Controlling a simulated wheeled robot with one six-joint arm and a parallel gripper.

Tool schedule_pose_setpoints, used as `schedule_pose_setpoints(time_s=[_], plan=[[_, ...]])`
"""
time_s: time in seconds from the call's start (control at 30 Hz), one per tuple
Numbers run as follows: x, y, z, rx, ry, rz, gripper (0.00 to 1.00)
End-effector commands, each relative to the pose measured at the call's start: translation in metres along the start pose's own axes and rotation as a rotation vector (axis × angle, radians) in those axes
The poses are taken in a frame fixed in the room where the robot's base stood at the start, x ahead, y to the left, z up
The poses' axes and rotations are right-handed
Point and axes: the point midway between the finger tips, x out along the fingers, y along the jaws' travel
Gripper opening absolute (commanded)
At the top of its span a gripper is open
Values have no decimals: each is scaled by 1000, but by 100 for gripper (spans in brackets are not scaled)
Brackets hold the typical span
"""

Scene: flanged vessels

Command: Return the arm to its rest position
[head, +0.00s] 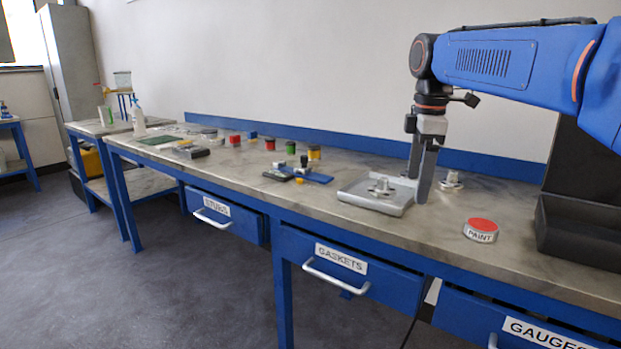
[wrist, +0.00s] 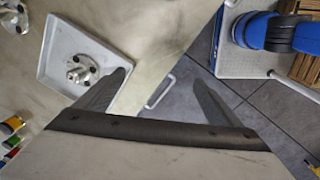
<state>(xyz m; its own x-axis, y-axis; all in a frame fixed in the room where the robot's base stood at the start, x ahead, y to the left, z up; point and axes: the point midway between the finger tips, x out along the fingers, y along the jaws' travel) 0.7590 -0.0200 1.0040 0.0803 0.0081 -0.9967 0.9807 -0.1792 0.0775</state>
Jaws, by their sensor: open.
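My gripper (head: 424,170) hangs from my blue arm above the right part of the long workbench (head: 330,205), pointing down. In the wrist view its two fingers (wrist: 165,95) are spread with nothing between them. A metal tray (head: 362,203) stands on the bench beside and partly behind the fingers in the head view. A flanged metal piece (head: 381,187) sits in the tray; it also shows in the wrist view (wrist: 82,68). A second flanged piece (head: 451,181) stands on the bench to the right of the tray.
Drawers marked studs (head: 222,213), gaskets (head: 335,262) and gauges (head: 530,330) line the bench front. Several small coloured items lie along the bench's left half. The floor in front is clear.

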Motion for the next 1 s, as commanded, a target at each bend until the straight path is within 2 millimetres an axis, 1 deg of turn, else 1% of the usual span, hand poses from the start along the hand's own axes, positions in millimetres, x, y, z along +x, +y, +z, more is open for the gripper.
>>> schedule_pose_setpoints(time_s=[0.03,0.17,0.47,0.5,0.67,0.8,0.9,1.0], plan=[[3,-13,6,48,3,12,88],[19,-46,21,210,17,48,88],[69,-125,53,603,73,130,88],[77,-135,57,653,82,139,88],[110,-175,71,847,122,172,88],[144,-210,83,1021,166,200,88],[169,-233,90,1143,200,216,88],[191,-252,96,1243,230,227,88]])
